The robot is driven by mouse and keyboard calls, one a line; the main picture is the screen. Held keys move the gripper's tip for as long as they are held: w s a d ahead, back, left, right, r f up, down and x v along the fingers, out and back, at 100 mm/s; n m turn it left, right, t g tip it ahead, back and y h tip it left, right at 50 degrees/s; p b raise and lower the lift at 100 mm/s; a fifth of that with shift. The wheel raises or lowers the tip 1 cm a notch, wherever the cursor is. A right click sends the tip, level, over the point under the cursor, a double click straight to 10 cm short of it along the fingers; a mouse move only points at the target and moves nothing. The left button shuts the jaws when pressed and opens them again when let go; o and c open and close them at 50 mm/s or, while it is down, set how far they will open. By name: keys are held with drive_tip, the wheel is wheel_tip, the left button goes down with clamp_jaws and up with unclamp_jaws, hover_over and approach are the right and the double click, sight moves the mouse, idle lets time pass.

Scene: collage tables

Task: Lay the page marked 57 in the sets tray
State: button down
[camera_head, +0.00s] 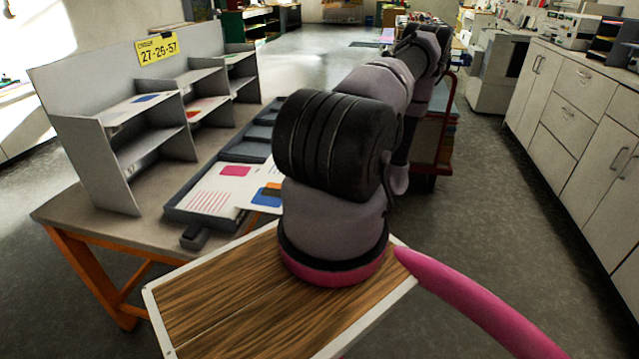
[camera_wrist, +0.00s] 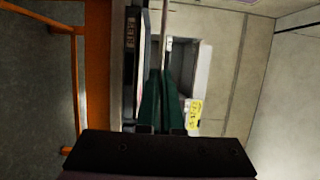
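In the wrist view, which is turned on its side, the dark green fingers of my gripper (camera_wrist: 161,80) are close together. A thin pale strip (camera_wrist: 166,28) runs out from between them, seen edge-on; it looks like a page held between the fingers, and its marking cannot be read. A dark tray (camera_wrist: 130,42) with small white lettering is beside it to the left, apart from the fingers. The lettering is too small to read surely. In the head view my arm reaches away and hides its own gripper.
In the head view, a grey sorter (camera_head: 118,160) with a yellow 27-26-57 sign (camera_head: 157,49) stands on the left table (camera_head: 60,208). Pages lie in its shelves and in a grey tray (camera_head: 180,217). White cabinets (camera_head: 575,100) line the right; open floor lies between.

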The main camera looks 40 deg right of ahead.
sight(259, 177)
drive_tip(key=w+a, duration=0.4)
drive_tip(key=w, duration=0.1)
drive_tip(key=w+a, duration=0.4)
drive_tip(key=w, duration=0.1)
drive_tip(key=w+a, duration=0.3)
drive_tip(key=w, duration=0.1)
drive_tip(key=shift+w+a, duration=0.4)
drive_tip(key=shift+s+d+f, duration=0.1)
drive_tip(key=shift+d+f, duration=0.1)
drive_tip(key=shift+f, duration=1.95)
drive_tip(key=c, duration=1)
unclamp_jaws()
drive_tip(key=v, duration=1)
drive_tip(key=shift+d, duration=0.3)
